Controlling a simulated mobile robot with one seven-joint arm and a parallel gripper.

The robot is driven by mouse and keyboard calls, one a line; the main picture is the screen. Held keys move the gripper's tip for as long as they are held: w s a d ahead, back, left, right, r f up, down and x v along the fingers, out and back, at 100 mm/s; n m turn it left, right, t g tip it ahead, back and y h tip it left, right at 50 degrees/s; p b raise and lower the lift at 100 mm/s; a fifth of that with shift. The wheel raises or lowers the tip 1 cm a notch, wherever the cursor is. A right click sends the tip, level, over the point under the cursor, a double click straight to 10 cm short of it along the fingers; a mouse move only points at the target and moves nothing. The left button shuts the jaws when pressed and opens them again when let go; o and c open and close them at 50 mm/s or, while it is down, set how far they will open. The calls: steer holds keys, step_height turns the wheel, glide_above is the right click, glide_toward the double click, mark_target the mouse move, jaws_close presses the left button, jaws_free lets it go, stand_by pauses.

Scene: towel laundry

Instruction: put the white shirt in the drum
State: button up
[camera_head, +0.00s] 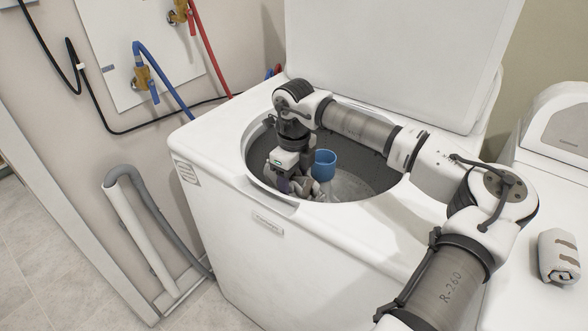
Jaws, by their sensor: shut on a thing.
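My gripper (296,184) reaches down through the round top opening of the washer into the drum (352,186). It is shut on a pale, crumpled cloth, which looks like the white shirt (308,189). The cloth is low in the opening, near the front rim. The front rim and my gripper hide part of it, and I cannot tell whether it touches the drum's bottom.
A blue cup-like part (325,164) stands in the drum beside my gripper. The washer's lid (400,55) is raised behind the opening. A rolled white cloth with brown stripes (558,256) lies on the white surface at the right. A grey hose (150,212) hangs at the left.

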step_height(320, 180, down, 9)
steer(key=b, duration=0.6)
steer(key=shift+r, duration=0.1)
steer(key=o, duration=1.1)
steer(key=shift+o, duration=0.2)
step_height(320, 180, up, 12)
steer(key=p, duration=0.6)
steer(key=shift+p, duration=0.3)
